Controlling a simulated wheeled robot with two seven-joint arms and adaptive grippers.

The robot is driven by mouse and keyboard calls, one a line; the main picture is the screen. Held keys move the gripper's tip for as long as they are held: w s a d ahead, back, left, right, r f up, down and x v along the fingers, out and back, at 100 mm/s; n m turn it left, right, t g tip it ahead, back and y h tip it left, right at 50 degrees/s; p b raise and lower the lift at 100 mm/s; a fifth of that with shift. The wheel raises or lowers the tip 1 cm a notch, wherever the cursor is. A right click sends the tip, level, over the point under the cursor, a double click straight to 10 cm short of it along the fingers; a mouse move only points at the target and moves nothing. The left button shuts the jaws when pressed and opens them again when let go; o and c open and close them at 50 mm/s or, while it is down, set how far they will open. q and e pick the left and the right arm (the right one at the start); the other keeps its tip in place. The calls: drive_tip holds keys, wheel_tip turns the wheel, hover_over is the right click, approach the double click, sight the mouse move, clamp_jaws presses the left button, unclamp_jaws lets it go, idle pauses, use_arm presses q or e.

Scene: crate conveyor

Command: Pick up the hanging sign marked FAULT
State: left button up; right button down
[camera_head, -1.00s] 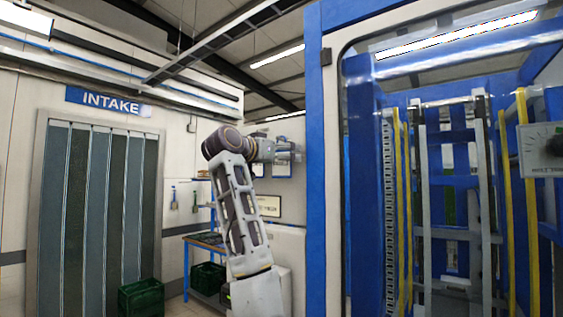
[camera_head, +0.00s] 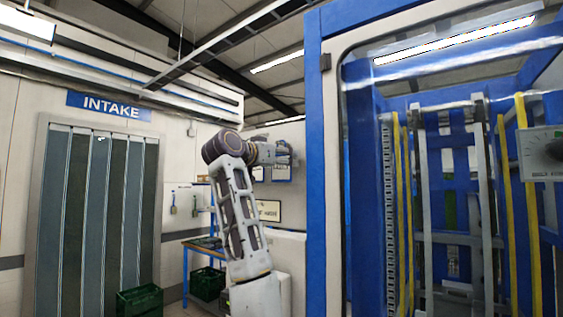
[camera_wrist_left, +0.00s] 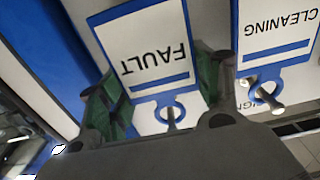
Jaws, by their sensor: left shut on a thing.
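The FAULT sign (camera_wrist_left: 152,38) is a white plate with a blue border and a ring at one end. It hangs by its ring on a peg and appears upside down in the left wrist view. My left gripper (camera_wrist_left: 158,72) has its green-padded fingers on either side of the sign, shut on it. In the head view, my left gripper (camera_head: 286,153) is at the wall past the bent arm, and the sign there is too small to read. My right gripper is in neither view.
A CLEANING sign (camera_wrist_left: 274,28) hangs on its own peg (camera_wrist_left: 270,98) close beside the FAULT sign. A blue-framed machine enclosure (camera_head: 322,170) stands just right of the arm. Green crates (camera_head: 140,300) and a blue bench (camera_head: 196,244) are lower left.

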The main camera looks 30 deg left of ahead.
use_arm(q)
drive_tip(key=shift+r, duration=0.2)
drive_tip(key=s+a+b, duration=0.1)
drive_tip(key=s+b, duration=0.4)
drive_tip(key=s, duration=1.3)
drive_tip(key=shift+a, duration=0.2)
